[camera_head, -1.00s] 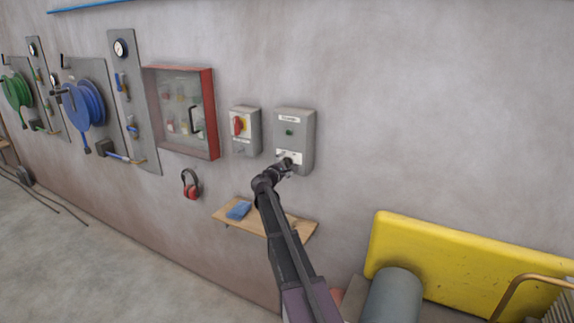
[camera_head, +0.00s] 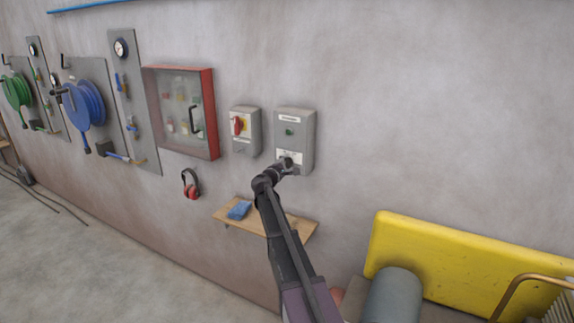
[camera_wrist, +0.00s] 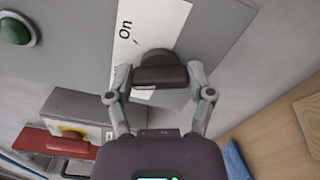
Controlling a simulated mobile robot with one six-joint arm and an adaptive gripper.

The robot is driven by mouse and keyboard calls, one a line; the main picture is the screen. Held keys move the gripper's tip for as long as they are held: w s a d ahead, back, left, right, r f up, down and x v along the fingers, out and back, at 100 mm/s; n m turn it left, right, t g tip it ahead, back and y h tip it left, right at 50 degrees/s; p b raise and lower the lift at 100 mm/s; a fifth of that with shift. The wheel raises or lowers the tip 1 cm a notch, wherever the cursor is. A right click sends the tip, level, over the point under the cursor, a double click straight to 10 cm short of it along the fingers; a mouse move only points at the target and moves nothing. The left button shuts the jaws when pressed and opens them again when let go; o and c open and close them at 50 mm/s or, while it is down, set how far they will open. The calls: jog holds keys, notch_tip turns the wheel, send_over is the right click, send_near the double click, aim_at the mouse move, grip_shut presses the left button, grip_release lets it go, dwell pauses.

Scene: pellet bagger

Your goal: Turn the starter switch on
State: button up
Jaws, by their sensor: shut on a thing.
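The grey starter box (camera_head: 306,140) hangs on the wall, with a green button (camera_head: 289,131) on its upper part. The button also shows at the top left of the wrist view (camera_wrist: 15,30). The dark starter switch knob (camera_wrist: 159,60) sits on a white label plate (camera_wrist: 150,25) reading "On" to its left. My gripper (camera_wrist: 160,77) has its two fingers on either side of the knob's bar, shut on it. In the head view my gripper (camera_head: 287,164) covers the knob on the lower part of the box. I cannot tell the knob's exact setting.
A grey box with a red and yellow switch (camera_head: 238,125) is just left. A red-framed cabinet (camera_head: 212,115) and red ear muffs (camera_head: 191,184) are further left. A wooden shelf (camera_head: 270,223) with a blue item (camera_head: 239,210) lies below. A yellow panel (camera_head: 450,255) stands lower right.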

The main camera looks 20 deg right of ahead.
jog(key=m, duration=1)
jog(key=shift+w, duration=0.1)
jog(key=shift+m, duration=0.3)
jog(key=o, duration=1.1)
jog(key=shift+f, duration=0.1)
jog(key=shift+a, duration=0.1)
jog(key=v, duration=1.2)
